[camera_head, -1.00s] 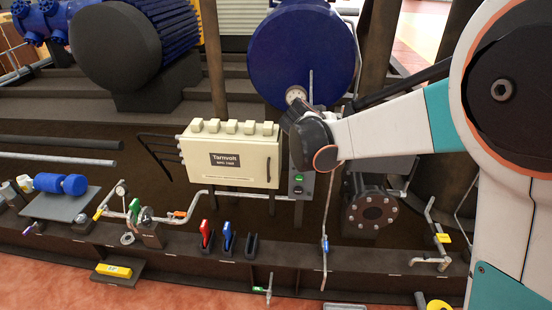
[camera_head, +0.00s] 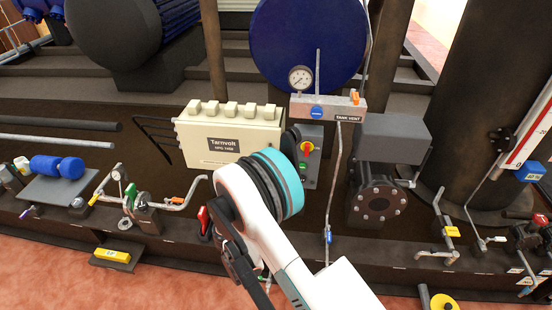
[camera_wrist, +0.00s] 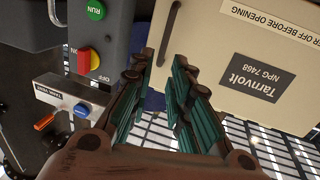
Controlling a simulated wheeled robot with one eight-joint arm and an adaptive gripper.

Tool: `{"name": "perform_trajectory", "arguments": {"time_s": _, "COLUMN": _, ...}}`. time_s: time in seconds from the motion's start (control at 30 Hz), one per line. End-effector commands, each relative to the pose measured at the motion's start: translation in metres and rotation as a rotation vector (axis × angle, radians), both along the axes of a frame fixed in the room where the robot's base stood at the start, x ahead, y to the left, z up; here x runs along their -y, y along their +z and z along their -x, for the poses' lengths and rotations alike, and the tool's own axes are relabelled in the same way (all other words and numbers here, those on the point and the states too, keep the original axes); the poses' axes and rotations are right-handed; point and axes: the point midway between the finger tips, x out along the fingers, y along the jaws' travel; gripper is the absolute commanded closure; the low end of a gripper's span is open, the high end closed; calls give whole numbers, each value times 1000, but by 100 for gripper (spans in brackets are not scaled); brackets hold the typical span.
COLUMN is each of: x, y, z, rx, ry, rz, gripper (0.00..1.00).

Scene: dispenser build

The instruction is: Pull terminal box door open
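The terminal box (camera_head: 190,132) is a cream cabinet with a dark Tarnvolt label, standing left of centre in the head view. Its door (camera_wrist: 215,60) looks shut. The dark bar handle (camera_wrist: 170,32) shows near the door's edge in the wrist view, which is turned about upside down. In the head view my arm hides the handle and the box's lower right part. My gripper (camera_wrist: 158,66) is open and empty. Its fingertips point toward the handle, which appears just beyond them. Whether they touch it cannot be told. In the head view my wrist mostly hides the gripper.
A grey switch panel (camera_head: 313,132) with a red and yellow knob (camera_head: 308,147) stands close to the box's right side. A tank vent bar (camera_head: 335,105) with a gauge (camera_head: 300,77) is above it. Several pipes and valves line the front rail.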

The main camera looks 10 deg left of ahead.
Motion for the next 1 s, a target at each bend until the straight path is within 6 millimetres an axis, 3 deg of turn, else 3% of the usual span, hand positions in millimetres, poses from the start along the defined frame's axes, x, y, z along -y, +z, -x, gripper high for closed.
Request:
{"name": "perform_trajectory", "arguments": {"time_s": 0.13, "x": -9, "y": -14, "z": 13, "rx": 26, "ry": 21, "rz": -13, "gripper": 82}}
{"name": "perform_trajectory", "arguments": {"time_s": 0.27, "x": -10, "y": -15, "z": 11, "rx": 32, "ry": 23, "rz": -17, "gripper": 82}}
{"name": "perform_trajectory", "arguments": {"time_s": 1.0, "x": 8, "y": -17, "z": -110, "rx": 30, "ry": 22, "rz": -15, "gripper": 82}}
